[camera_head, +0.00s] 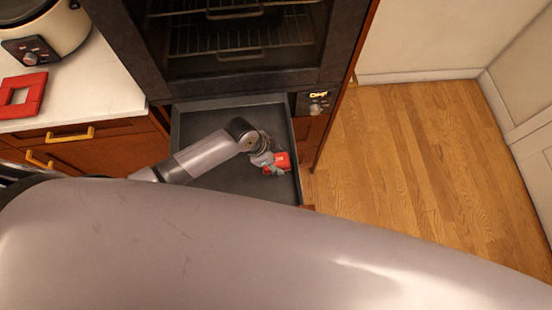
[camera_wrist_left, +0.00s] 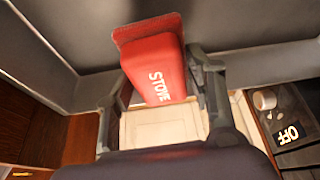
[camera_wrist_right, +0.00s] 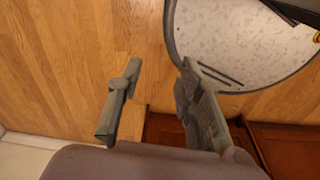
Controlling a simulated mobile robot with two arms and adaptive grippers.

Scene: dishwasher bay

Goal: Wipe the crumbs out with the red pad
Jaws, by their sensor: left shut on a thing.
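The red pad (camera_head: 282,161), marked "STOVE" in the left wrist view (camera_wrist_left: 158,72), is between the fingers of my left gripper (camera_head: 268,163). The left gripper is shut on it. In the head view the pad is inside the dark pulled-out drawer (camera_head: 215,185), toward its right side. In the left wrist view the pad's flat end is close to the drawer's grey surface (camera_wrist_left: 240,70); I cannot tell if they touch. No crumbs can be made out. My right gripper (camera_wrist_right: 155,105) is open and empty, seen only in the right wrist view.
The oven (camera_head: 235,45) with racks is above the drawer. A knob panel (camera_head: 318,100) is at its right. On the left, a white counter (camera_head: 80,80) holds a cooker (camera_head: 45,25) and a red square object (camera_head: 22,95). Wooden floor (camera_head: 410,150) at the right is clear.

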